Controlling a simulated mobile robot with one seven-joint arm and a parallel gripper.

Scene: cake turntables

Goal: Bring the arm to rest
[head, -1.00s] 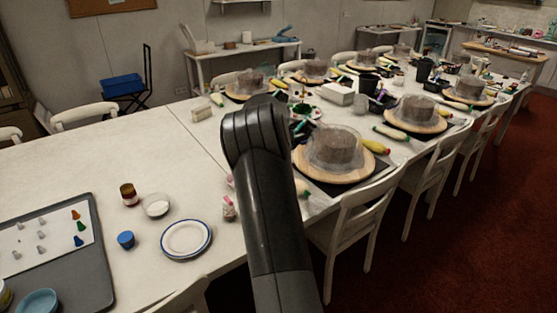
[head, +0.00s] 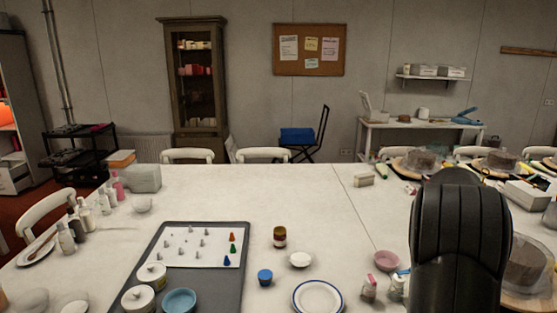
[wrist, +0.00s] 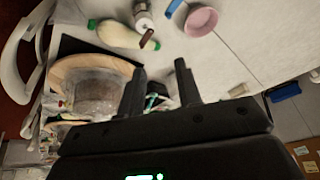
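My gripper (wrist: 160,78) shows in the wrist view with its two dark fingers apart and nothing held between them. It hangs over the white table (wrist: 238,60), near a cake on a round wooden turntable (wrist: 65,74). In the head view my dark arm stands at the right front, and the gripper itself is hidden. The arm covers part of a turntable with a covered cake (head: 527,262) at the right edge.
A grey tray (head: 165,292) with piping tips, a white plate (head: 318,297) and a pink bowl (head: 387,260) lie on the table. A pink bowl (wrist: 201,20) and a white bottle (wrist: 128,34) are near the fingers.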

